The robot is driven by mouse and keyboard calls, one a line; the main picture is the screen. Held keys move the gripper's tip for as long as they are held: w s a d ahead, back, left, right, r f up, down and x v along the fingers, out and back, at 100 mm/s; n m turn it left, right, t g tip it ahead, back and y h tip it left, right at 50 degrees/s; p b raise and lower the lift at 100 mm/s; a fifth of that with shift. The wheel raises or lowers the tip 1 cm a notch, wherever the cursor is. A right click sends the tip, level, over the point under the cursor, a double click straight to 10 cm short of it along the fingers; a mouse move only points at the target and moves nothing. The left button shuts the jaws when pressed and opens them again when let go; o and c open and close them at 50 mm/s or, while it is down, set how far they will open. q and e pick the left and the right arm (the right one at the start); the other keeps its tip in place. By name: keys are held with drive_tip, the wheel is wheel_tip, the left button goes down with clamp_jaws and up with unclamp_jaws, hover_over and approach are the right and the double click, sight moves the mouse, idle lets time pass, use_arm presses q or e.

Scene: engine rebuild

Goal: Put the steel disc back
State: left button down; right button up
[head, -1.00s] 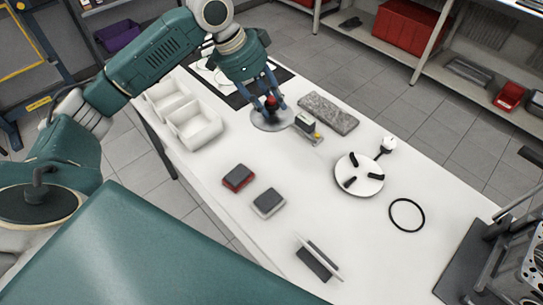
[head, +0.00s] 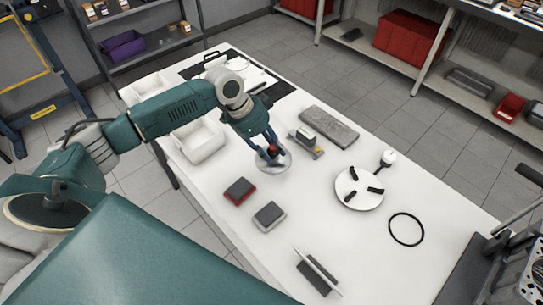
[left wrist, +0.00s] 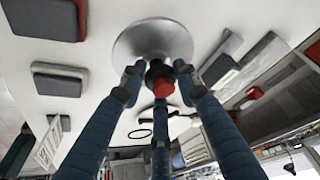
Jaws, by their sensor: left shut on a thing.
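The steel disc (head: 272,166) is a shiny round plate with a black and red knob (head: 272,150) at its centre. My left gripper (head: 269,146) is closed around the knob from above. In the left wrist view the disc (left wrist: 150,38) lies beyond the three blue fingers, which meet around the knob, its red part (left wrist: 163,87) showing. The disc is over the white table (head: 320,225); I cannot tell whether it touches the top. My right gripper is not in view.
Behind the disc are a small gauge block (head: 306,139) and a grey slab (head: 329,126). In front are red-edged (head: 240,190) and grey (head: 269,215) blocks. A white round plate (head: 350,201) stands right; white bins (head: 202,148) stand left. A dark mat (head: 275,89) lies at the back.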

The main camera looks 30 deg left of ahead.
sight(268, 154)
use_arm(q)
wheel_tip(268, 154, down, 4)
drive_tip(key=shift+f+p, duration=0.15)
drive_tip(key=shift+p, duration=0.15)
drive_tip(key=c, duration=1.3)
unclamp_jaws()
drive_tip(key=b+v, duration=0.1)
drive_tip(key=v, duration=1.1)
drive_tip(key=shift+s+b, duration=0.1)
drive_tip(key=shift+b, duration=0.3)
